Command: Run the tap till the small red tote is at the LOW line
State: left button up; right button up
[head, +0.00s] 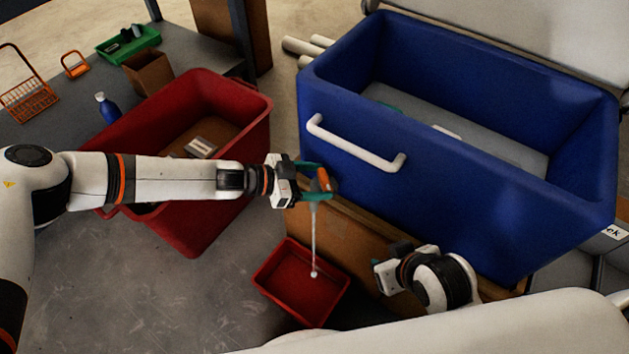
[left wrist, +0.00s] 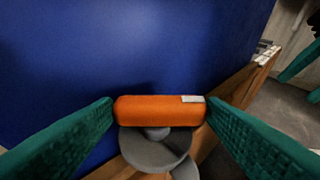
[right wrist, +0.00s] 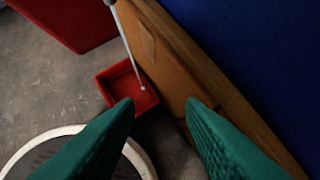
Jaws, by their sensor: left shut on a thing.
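The small red tote (head: 283,287) stands on the floor below the tap. A thin pale stream (head: 314,240) runs from the tap into it and ends in a white splash on its bottom. The tote also shows in the right wrist view (right wrist: 112,88). I cannot make out a LOW line or a clear water level. My left gripper (head: 318,180) is shut on the orange tap handle (left wrist: 158,110), which sits between its green fingers in the left wrist view. My right gripper (right wrist: 160,110) is open and empty, to the right of the small tote.
The big blue tank (head: 450,180) with a white handle (head: 355,148) stands behind the tap. A wooden board (head: 350,245) runs along its base. A large red tote (head: 185,235) is at left under my left arm. A grey table (head: 60,120) holds several small items.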

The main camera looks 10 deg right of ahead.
pick_arm(q)
jog(key=shift+w, duration=0.1)
dwell(0.3)
jog(key=o, duration=1)
